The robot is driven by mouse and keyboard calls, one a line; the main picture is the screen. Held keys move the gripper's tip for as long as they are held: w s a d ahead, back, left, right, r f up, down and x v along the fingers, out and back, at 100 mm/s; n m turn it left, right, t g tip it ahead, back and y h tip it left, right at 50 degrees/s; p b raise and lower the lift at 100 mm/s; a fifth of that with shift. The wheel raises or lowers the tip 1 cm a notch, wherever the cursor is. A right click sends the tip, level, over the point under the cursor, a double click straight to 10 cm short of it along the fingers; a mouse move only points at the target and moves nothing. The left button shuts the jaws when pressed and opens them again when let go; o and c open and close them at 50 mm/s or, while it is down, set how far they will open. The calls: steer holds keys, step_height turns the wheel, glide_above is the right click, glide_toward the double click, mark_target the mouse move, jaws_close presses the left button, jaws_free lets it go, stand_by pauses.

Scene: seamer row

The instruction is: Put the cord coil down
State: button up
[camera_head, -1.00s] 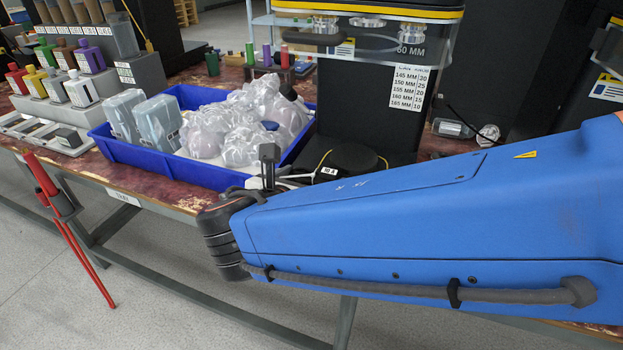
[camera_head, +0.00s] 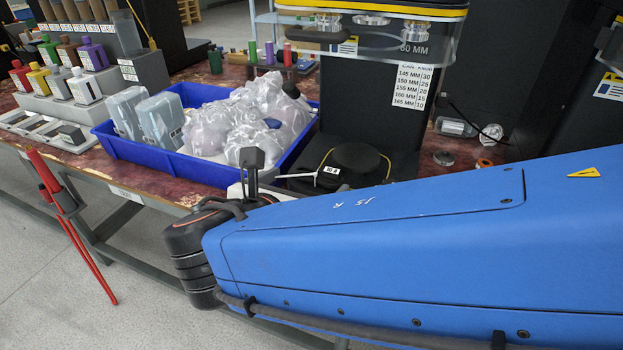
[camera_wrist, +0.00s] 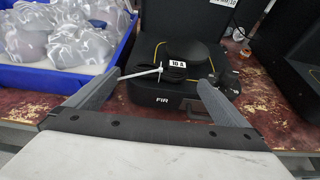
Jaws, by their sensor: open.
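The cord coil (camera_wrist: 176,73) is a small dark bundle with a white tie and a white "10 A" label. It lies on the black base (camera_wrist: 150,93) of the machine, against the front of a round black plate (camera_wrist: 188,50). In the head view its label (camera_head: 330,171) and white tie show, while the dark coil hardly stands out from the base. My gripper (camera_wrist: 160,84) is open, with one finger on each side of the coil in the wrist view and clear space between them. In the head view one finger (camera_head: 251,168) shows left of the coil, apart from it.
A blue tray (camera_head: 160,161) with bagged items stands left of the machine, close to my gripper. The machine's column (camera_head: 365,110) and clear guard rise behind the coil. Small metal parts (camera_head: 444,158) lie to the right.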

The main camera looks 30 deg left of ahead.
steer(key=v, duration=0.6)
steer(key=shift+s, duration=0.4)
steer(key=shift+r, duration=0.15)
